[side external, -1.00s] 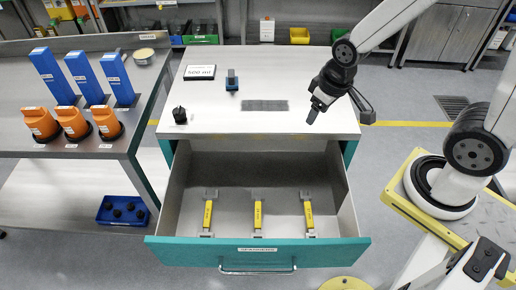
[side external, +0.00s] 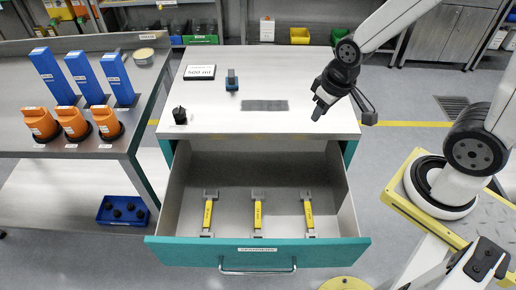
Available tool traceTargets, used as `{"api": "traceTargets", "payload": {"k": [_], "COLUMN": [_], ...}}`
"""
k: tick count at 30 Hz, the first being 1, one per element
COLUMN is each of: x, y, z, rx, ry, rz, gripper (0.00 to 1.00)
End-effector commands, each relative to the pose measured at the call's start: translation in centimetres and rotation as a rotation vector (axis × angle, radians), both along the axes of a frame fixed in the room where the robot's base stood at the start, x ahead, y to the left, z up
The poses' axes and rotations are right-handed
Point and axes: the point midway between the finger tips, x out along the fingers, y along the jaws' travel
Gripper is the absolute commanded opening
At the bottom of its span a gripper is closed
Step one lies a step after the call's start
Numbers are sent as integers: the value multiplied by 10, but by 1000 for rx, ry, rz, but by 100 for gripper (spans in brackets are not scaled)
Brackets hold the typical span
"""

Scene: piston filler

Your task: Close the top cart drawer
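The top cart drawer (side external: 200,254) has a teal front with a label and a silver bar handle (side external: 258,271). It is pulled far out of the cart towards the camera. Inside lie several yellow-handled spanners (side external: 258,213), spaced apart in a row. My gripper (side external: 318,112) is above the right part of the cart top (side external: 290,75), behind the drawer and well away from its handle. The gripper looks empty, but its fingers are too small and dark to tell open from shut.
On the cart top are a 500 ml sign (side external: 200,72), a small blue device (side external: 232,81) and a black knob-like part (side external: 179,115). A bench (side external: 30,100) at left holds blue and orange units. A blue bin (side external: 122,211) is below. Floor in front of the drawer looks clear.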

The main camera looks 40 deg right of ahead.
Motion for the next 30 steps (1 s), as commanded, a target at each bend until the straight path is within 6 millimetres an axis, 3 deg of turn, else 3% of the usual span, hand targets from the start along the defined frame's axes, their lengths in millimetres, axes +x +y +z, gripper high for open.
{"api": "traceTargets", "payload": {"k": [1, 2, 7, 11, 21, 30], "x": [2, 3, 20, 40, 89, 99], "y": [2, 3, 19, 44, 144, 250], "z": [0, 0, -2, -5, -29, -63], "rx": [-2, -3, -24, -54, -161, -270], "ry": [1, 3, 19, 41, 102, 146], "rz": [13, 23, 139, 302, 845, 1324], "gripper": [10, 1, 0, 0, 0, 0]}}
